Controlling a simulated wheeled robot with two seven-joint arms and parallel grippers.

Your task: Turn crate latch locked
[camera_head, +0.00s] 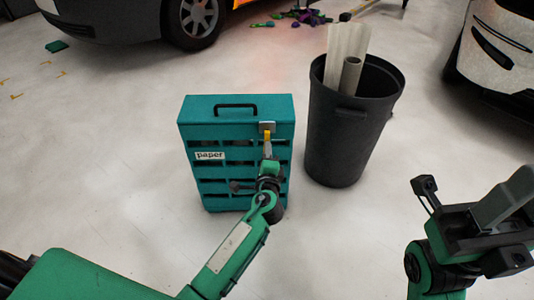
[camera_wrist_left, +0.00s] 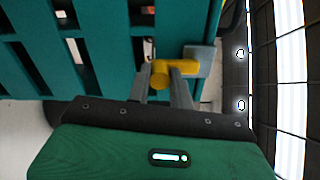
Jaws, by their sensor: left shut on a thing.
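The teal crate (camera_head: 237,108) stands upright on the floor, with a black top handle and a "paper" label on its slatted front. Its yellow latch (camera_head: 267,135) sits on a grey plate near the upper right of the front. In the left wrist view the latch (camera_wrist_left: 185,67) has a sideways arm and a round knob end. My left gripper (camera_head: 268,149) reaches the latch from the front. In the left wrist view its two grey fingers (camera_wrist_left: 161,84) are closed on the knob end. My right gripper (camera_head: 490,212) is at the lower right, away from the crate; its finger gap is unclear.
A black bin (camera_head: 340,140) holding rolls (camera_head: 350,75) stands close to the crate's right. Vehicles (camera_head: 130,18) are at the back and right (camera_head: 500,50). Small colored items (camera_head: 300,16) lie on the floor behind. Floor left of the crate is mostly clear.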

